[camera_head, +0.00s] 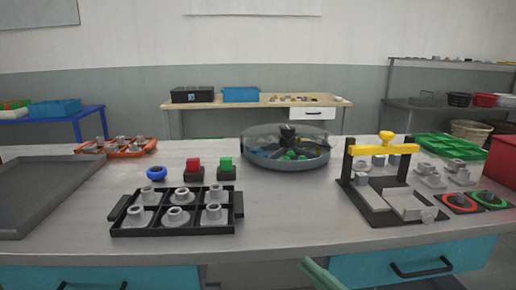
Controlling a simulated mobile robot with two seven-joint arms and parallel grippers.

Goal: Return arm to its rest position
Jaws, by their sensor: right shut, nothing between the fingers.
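My right gripper (311,266) shows only as a pale green tip at the bottom edge, in front of the workbench (280,225). It is shut and empty, and most of it and its arm are cut off by the frame. It is apart from all objects on the bench. My left gripper is not in view.
A black rack (174,231) with several grey fittings stands front left, and a dark tray (40,195) lies at far left. A round clear-walled tank (287,164) stands at the back middle. A yellow-barred black fixture (383,150) stands right. The bench's front middle is clear.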

